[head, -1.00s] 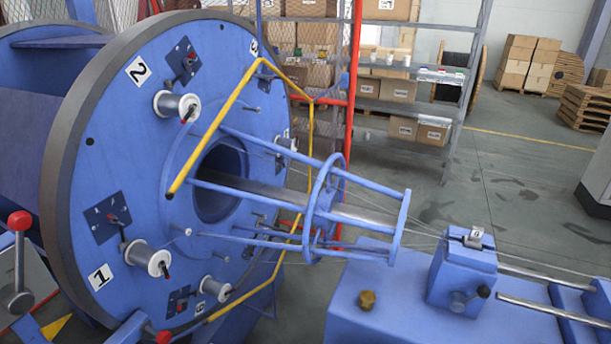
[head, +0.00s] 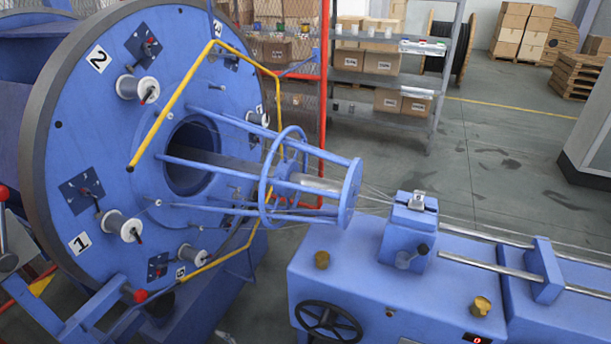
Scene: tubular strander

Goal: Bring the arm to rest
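Neither my arms nor my grippers show in the head view. The tubular strander's large blue disc (head: 95,155) stands at the left, with number plates and several white bobbins, such as the one by plate 2 (head: 137,87) and the one by plate 1 (head: 122,226). A blue cage (head: 268,180) juts from the disc's centre to the right. Thin wires run from it to a blue block (head: 408,232) on the machine bed (head: 345,258).
A yellow bent bar (head: 178,98) runs in front of the disc. A black handwheel (head: 329,321) sits on the bed's front. Behind are a red-framed mesh fence (head: 323,75), a shelf with boxes (head: 390,75) and pallets (head: 575,90).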

